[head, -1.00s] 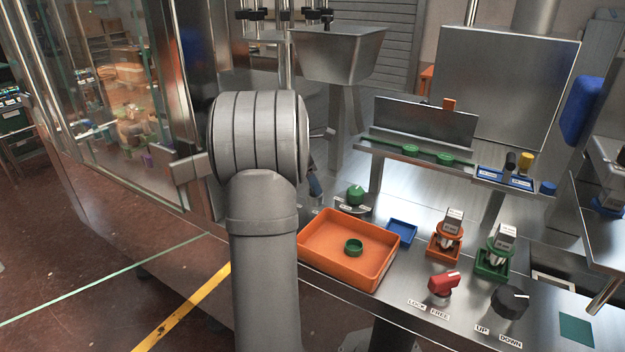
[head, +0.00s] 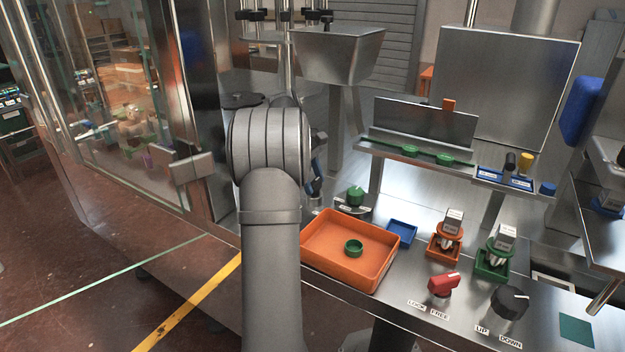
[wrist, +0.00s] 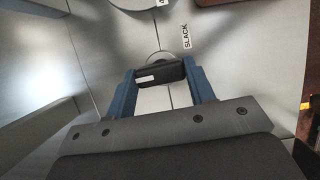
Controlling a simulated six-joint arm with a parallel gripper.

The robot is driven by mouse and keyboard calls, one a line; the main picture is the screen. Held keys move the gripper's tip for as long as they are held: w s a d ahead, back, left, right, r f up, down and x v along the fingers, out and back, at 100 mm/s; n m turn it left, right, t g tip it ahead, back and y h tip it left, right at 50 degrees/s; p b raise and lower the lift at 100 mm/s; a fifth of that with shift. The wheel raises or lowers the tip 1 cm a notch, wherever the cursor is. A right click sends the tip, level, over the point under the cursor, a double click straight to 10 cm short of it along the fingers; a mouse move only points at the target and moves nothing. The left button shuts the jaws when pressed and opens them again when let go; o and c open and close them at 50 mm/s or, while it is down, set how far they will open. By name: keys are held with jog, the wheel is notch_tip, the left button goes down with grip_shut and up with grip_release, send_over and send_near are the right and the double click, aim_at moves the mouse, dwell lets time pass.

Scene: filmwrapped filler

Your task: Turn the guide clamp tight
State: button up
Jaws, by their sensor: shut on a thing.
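In the wrist view, a black knob (wrist: 160,74) with a short white mark on its left side sits between the two blue fingers of my gripper (wrist: 163,84). I take it to be the guide clamp. The fingers are shut on it, one on each side. A label reading SLACK (wrist: 186,37) stands on the grey metal just beyond the knob, to its right. A second label at the top edge is cut off. In the head view, my arm hides the knob, and only a bit of blue gripper (head: 317,178) shows at the arm's right.
Nearby are a green knob (head: 355,196), a red knob (head: 443,284) and a black knob (head: 510,301). A glass-walled cabinet (head: 135,110) stands left. A steel hopper (head: 337,55) stands behind.

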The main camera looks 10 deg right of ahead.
jog(key=m, duration=0.2)
jog(key=m+y, duration=0.1)
jog(key=m, duration=0.1)
jog(key=shift+w+d+m+g+y, duration=0.1)
jog(key=shift+m+g+y, duration=0.2)
jog(key=shift+m+g, duration=0.1)
jog(key=m, duration=0.2)
jog(key=m+y, duration=0.1)
jog(key=m, duration=0.1)
jog(key=shift+d+g+y, duration=0.1)
jog(key=shift+g+y, duration=0.2)
jog(key=o, duration=1)
